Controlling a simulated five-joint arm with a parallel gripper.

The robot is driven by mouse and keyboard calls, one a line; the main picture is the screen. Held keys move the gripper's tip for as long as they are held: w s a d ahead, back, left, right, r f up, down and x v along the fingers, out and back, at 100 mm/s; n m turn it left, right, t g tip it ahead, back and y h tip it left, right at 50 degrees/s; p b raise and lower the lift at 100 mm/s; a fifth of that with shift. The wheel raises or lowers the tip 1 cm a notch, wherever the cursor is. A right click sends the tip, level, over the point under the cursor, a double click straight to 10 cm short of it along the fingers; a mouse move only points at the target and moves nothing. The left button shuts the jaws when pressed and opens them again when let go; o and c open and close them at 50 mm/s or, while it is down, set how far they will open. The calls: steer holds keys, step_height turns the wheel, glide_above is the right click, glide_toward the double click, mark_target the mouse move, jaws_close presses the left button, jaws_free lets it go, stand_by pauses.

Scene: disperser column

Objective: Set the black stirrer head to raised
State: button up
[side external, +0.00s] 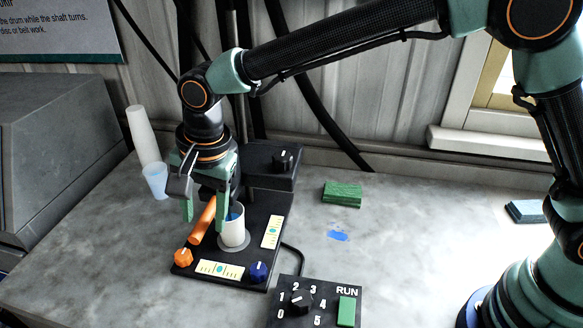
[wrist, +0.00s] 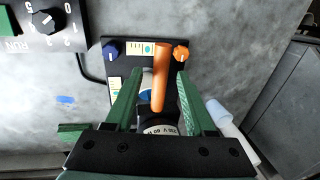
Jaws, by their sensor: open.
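The black stirrer head (wrist: 160,128) shows partly in the wrist view, with white lettering, between the bases of my fingers. In the side view my gripper mostly hides it, low above the white beaker. An orange handle (side external: 203,221) slants down toward the front left beside the beaker; it also shows in the wrist view (wrist: 159,80). My gripper (side external: 205,208) is open and points down, with its green fingers on either side of the handle. In the wrist view gaps show between the fingers and the handle. The white beaker (side external: 233,233) holds something blue.
The black base (side external: 212,257) carries an orange knob (side external: 183,258), a blue knob (side external: 258,271) and pale label plates. A RUN dial box (side external: 318,302) sits in front. White cups (side external: 143,135) stand left, a green sponge (side external: 342,194) right. The right counter has free room.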

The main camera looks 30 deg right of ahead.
jaws_close()
stand_by(1.4)
